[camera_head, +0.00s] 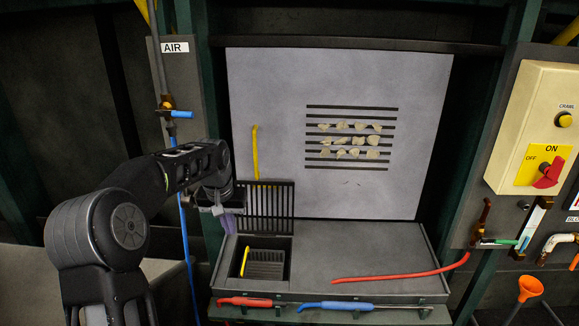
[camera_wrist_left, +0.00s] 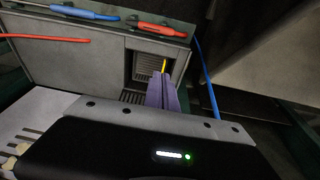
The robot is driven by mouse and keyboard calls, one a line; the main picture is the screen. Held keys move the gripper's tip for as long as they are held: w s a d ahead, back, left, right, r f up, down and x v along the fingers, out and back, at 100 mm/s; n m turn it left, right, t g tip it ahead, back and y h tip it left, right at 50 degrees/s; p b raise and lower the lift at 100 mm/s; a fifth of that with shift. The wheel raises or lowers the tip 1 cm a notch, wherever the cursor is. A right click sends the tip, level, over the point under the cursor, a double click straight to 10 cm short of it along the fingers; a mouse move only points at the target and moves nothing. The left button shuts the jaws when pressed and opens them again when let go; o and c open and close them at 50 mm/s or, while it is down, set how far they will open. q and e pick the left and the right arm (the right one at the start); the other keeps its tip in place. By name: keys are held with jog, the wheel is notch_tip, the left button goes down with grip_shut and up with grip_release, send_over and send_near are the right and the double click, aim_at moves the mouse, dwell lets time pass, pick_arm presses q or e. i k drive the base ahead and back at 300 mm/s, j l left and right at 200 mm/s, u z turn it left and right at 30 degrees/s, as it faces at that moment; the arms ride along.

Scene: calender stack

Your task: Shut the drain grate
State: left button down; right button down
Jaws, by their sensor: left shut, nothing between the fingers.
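The drain grate (camera_head: 265,206) is a dark slatted panel. It stands raised, roughly upright, at the back edge of the square drain opening (camera_head: 281,262) in the grey ledge. Slats show inside the opening, and the opening also shows in the wrist view (camera_wrist_left: 144,66). My left gripper (camera_head: 229,226) has purple fingers, shut and empty, pointing down at the grate's left side. In the wrist view the fingers (camera_wrist_left: 164,90) reach toward the opening, with dark slats (camera_wrist_left: 132,97) just left of them. I cannot tell whether they touch the grate. My right gripper is not in view.
A yellow rod (camera_head: 245,262) stands in the opening's left part. A red rod (camera_head: 400,276) lies on the ledge (camera_head: 350,250). Red (camera_head: 245,301) and blue (camera_head: 335,306) handles line its front. A blue hose (camera_head: 186,240) hangs left. A pale slotted panel (camera_head: 270,90) rises behind.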

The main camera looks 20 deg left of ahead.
aim_at(253, 183)
jog(key=i, duration=1.35)
